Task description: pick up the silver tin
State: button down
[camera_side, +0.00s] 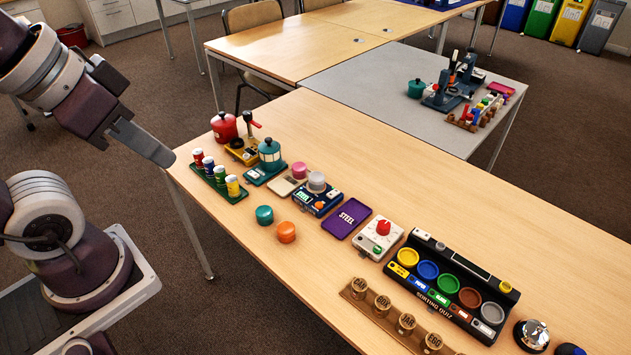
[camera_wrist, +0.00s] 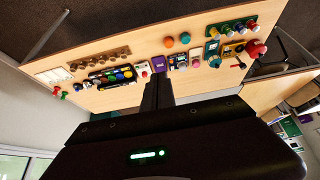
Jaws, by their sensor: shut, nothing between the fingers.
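The silver tin (camera_side: 316,182) is a small round grey tin standing on a blue weighing device (camera_side: 319,200) near the middle of the table in the side view. The device also shows in the wrist view (camera_wrist: 179,62), where the tin on it is too small to make out well. My gripper (camera_side: 165,157) is shut and empty, off the table's left end and well apart from the tin. Its fingers (camera_wrist: 158,92) show together in the wrist view. A purple tray (camera_side: 346,219) marked STEEL lies to the right of the blue device.
A teal tin (camera_side: 264,214) and an orange tin (camera_side: 286,232) stand in front of the device. A pink tin (camera_side: 299,170) is close behind left. A rack of coloured cans (camera_side: 220,182) stands left. A dial box (camera_side: 380,237) and a quiz panel (camera_side: 453,288) stand right. The front left table is bare.

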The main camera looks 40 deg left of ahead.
jog(key=c, duration=0.8)
grip_release()
jog(key=shift+o, duration=0.2)
